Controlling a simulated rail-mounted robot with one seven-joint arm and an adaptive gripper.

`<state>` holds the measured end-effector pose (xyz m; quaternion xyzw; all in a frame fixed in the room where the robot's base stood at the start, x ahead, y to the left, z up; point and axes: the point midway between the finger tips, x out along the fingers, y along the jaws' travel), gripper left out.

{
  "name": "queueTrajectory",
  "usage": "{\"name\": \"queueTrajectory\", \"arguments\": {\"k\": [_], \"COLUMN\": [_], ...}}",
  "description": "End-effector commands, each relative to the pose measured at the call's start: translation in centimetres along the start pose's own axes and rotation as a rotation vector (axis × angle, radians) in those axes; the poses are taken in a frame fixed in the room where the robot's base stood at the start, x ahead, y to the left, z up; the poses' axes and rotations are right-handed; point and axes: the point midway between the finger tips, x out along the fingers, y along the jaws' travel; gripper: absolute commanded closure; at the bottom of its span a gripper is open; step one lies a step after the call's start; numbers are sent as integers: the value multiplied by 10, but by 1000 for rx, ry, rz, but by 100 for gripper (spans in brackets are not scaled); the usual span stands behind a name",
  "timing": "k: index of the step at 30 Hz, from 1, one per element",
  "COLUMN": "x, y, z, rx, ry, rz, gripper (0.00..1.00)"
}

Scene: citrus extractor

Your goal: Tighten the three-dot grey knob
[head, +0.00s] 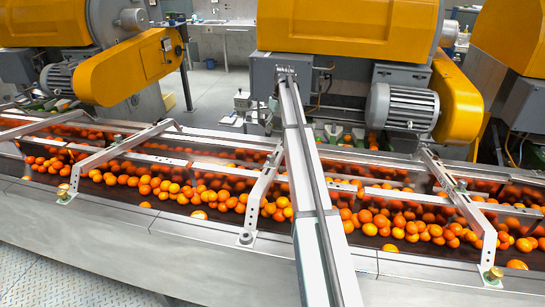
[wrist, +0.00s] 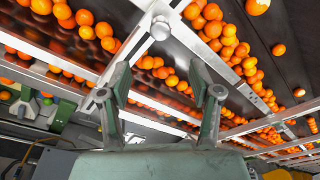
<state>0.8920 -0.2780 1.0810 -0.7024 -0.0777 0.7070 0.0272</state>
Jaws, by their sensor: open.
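Dots on either knob are too small to make out. In the wrist view my gripper (wrist: 161,85) has its two fingers wide apart with nothing between them. The knob there appears beyond the fingertips, apart from them. I cannot make out my gripper in the head view.
Brass-coloured knobs sit on the left bracket (head: 64,190) and the right bracket (head: 494,273). Many oranges (head: 200,190) fill the conveyor behind metal rails. Yellow machine housings (head: 345,25) and a grey motor (head: 402,107) stand behind it. The front ledge (head: 130,225) is bare.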

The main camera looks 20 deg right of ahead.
Motion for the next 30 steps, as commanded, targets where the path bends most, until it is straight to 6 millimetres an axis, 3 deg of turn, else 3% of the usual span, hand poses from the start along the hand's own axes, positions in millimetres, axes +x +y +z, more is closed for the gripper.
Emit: {"name": "queueTrajectory", "arguments": {"k": [18, 24, 30], "x": [115, 137, 144], "y": [-2, -1, -1], "z": [0, 0, -1], "rx": [-1, -1, -1], "ry": [-1, 0, 1], "rz": [0, 0, 0], "gripper": [36, 36, 36]}}
